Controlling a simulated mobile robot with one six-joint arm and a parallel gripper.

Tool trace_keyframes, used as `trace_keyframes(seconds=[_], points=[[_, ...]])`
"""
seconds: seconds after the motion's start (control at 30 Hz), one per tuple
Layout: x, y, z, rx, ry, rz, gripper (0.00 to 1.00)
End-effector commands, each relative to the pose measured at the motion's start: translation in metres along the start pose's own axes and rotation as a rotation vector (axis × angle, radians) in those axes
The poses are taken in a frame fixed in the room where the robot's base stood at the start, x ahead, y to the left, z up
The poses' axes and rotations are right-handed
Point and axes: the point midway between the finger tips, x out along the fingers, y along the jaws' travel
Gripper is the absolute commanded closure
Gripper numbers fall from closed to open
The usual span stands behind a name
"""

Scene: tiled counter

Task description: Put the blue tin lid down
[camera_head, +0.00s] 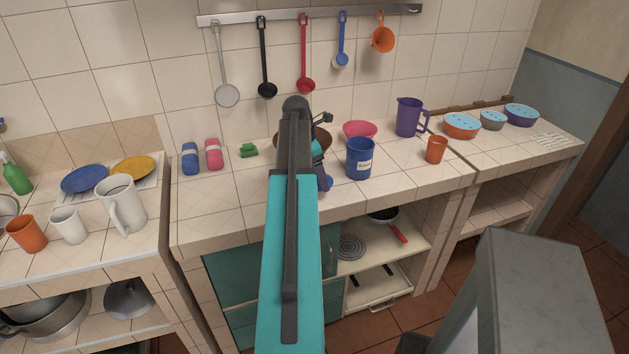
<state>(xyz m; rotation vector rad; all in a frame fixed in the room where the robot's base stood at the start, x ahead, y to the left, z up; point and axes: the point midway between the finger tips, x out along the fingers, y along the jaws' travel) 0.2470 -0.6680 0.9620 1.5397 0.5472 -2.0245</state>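A blue tin (360,160) with a pale label stands upright on the tiled counter, just right of my arm. Its top looks open, with a dark blue inside. A small blue piece (328,183) shows at the right edge of my arm, low and left of the tin. It may be the edge of the blue tin lid, but most of it is hidden. My teal and dark grey arm rises across the middle of the view. My gripper is largely hidden behind it, so its fingers and any hold are not clear.
A brown bowl (320,138) is partly behind my arm. A pink bowl (360,130), purple jug (409,118) and orange cup (436,150) stand near the tin. Left are a green object (248,150) and pink (214,154) and blue (190,158) items. Counter front left of my arm is clear.

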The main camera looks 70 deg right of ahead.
Motion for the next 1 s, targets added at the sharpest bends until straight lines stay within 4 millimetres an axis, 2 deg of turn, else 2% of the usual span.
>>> trace_keyframes(seconds=[0.17, 0.3, 0.63, 1.0], points=[[-0.001, 0.002, -0.001, -0.001, 0.000, 0.000, 0.43], [-0.002, 0.013, -0.007, -0.003, 0.000, 0.000, 0.43], [0.027, 0.011, -0.016, -0.002, 0.001, -0.001, 0.43], [0.033, 0.011, -0.017, -0.002, 0.000, 0.001, 0.43]])
